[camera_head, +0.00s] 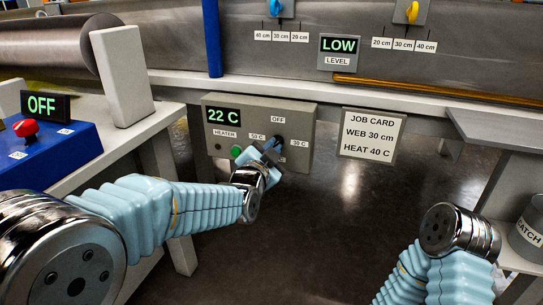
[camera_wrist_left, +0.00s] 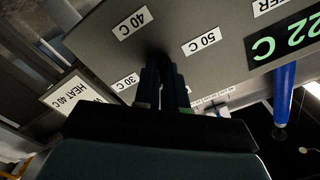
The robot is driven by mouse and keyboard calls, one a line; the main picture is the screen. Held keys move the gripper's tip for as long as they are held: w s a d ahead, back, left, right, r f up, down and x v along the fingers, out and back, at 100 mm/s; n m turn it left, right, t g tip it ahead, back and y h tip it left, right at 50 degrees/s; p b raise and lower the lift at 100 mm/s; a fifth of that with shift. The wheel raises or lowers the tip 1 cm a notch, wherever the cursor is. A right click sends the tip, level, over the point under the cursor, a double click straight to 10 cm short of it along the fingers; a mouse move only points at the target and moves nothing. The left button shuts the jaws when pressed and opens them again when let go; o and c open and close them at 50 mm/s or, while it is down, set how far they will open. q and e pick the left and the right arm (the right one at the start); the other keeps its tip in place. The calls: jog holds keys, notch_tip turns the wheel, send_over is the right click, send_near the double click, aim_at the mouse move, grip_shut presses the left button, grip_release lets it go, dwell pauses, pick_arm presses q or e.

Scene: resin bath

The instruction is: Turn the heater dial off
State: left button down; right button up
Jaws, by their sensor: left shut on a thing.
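The heater box (camera_head: 305,130) is a grey panel under the bench edge. Its display (camera_head: 222,116) reads 22 C, and a green button (camera_head: 236,151) sits below it. The dial (camera_head: 279,141) is dark and mostly hidden by my left gripper (camera_head: 271,150); its pointer direction cannot be made out. OFF (camera_head: 278,120) is printed above it, 50 C to its left and 30 C to its right. In the left wrist view, my left fingers (camera_wrist_left: 167,85) are shut on the dark dial (camera_wrist_left: 158,57), with the 40 C label (camera_wrist_left: 133,23) nearby. My right gripper is out of view.
A job card (camera_head: 371,136) reading WEB 30 cm, HEAT 40 C hangs right of the box. A blue control box (camera_head: 45,155) with a red knob (camera_head: 25,127) and OFF display stands left. A level display (camera_head: 339,44) reads LOW. A catch container (camera_head: 528,232) stands right.

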pick_arm(q)
jog(key=shift+f+n+b, duration=0.2)
jog(key=shift+n+b, duration=2)
jog(key=shift+n, duration=2)
jog(key=shift+d, duration=0.1)
jog(key=c, duration=1.2)
grip_release()
jog(key=shift+r, duration=0.1)
jog(key=p+v, duration=0.2)
jog(key=v, duration=1.2)
